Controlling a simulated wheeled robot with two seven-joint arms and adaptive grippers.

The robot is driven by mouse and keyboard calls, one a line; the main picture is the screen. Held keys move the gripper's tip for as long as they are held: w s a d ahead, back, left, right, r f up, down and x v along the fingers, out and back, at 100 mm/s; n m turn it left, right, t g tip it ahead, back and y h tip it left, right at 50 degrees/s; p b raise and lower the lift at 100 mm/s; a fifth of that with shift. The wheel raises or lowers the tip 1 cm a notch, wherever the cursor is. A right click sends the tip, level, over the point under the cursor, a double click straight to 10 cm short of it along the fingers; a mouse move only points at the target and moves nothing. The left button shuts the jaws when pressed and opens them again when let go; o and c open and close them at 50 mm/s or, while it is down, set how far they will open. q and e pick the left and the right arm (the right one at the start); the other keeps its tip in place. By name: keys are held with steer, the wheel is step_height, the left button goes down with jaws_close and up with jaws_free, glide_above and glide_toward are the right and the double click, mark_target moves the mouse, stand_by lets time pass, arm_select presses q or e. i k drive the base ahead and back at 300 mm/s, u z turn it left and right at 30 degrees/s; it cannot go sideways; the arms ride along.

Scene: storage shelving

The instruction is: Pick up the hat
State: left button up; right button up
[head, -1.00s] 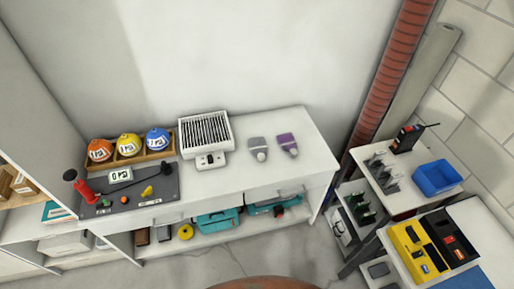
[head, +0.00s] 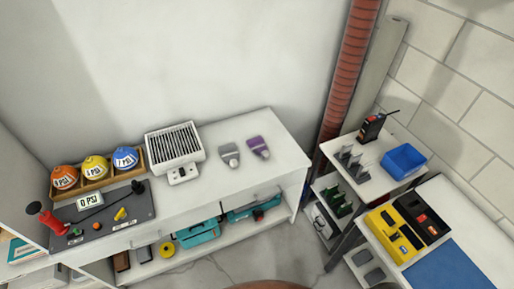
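I see no thing that I can clearly tell is a hat in the head view. Neither of my grippers is in view. A brown rounded edge shows at the bottom middle of the view, cut off by the frame; I cannot tell what it is.
A white bench (head: 218,176) along the wall bears a white heater-like box (head: 174,144), a grey control panel (head: 104,220) and two brushes. At right, a white stand holds a blue bin (head: 403,161). A lower table holds a yellow tool case (head: 393,236). Grey floor shows between them.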

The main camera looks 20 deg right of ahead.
mark_target(257, 146)
steer(key=u, duration=0.15)
steer(key=i, duration=1)
steer(key=z, duration=0.95)
steer(key=i, duration=0.4)
steer(key=z, duration=0.4)
